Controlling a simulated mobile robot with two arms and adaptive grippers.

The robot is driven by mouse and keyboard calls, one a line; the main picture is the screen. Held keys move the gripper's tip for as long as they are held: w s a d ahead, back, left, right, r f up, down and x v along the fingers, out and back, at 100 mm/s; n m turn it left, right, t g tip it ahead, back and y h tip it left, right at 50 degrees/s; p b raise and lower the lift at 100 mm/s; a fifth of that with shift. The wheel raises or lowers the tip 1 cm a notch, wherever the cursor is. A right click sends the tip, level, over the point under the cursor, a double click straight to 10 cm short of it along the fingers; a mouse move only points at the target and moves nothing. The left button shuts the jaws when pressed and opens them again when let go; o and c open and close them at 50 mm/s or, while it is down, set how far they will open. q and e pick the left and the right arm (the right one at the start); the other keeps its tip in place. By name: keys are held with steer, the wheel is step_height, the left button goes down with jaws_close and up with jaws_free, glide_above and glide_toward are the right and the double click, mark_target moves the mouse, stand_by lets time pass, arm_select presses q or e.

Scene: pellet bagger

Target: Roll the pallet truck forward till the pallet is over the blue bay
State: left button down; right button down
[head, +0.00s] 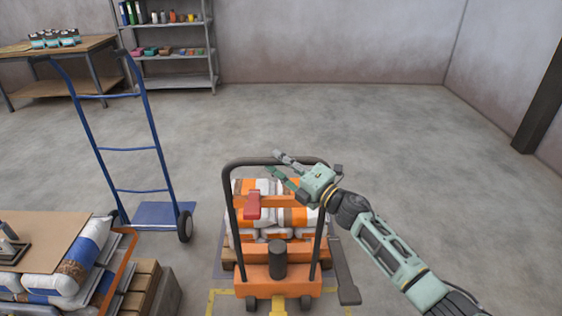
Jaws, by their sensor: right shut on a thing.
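The orange pallet truck (278,285) stands in front of me with its dark handle loop (232,215) upright. White and orange sacks (262,216) are stacked behind the handle, on a wooden pallet (229,266) that is mostly hidden. My right gripper (278,163) is at the top bar of the handle and shut on it. A narrow strip of bluish floor (219,262), seemingly the blue bay, shows left of the pallet; how far the pallet covers it cannot be told. My left gripper is out of view.
A blue hand truck (158,213) stands to the left. Nearer left are stacked sacks (75,262) by a cardboard-topped surface (50,228). Yellow floor marking (211,298) shows by the truck. A shelf (180,83) and workbench (55,50) stand behind. Floor beyond and right is clear.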

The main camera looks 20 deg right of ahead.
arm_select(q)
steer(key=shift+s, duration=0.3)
arm_select(e)
steer(key=c, duration=1.6)
jaws_free()
steer(key=shift+o, duration=0.2)
steer(key=shift+s+d+f, duration=0.1)
steer(key=shift+s+d, duration=0.05)
steer(key=shift+s, duration=0.1)
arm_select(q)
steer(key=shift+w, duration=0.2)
arm_select(e)
steer(key=v, duration=1.1)
steer(key=shift+s, duration=0.2)
steer(key=shift+d, duration=0.15)
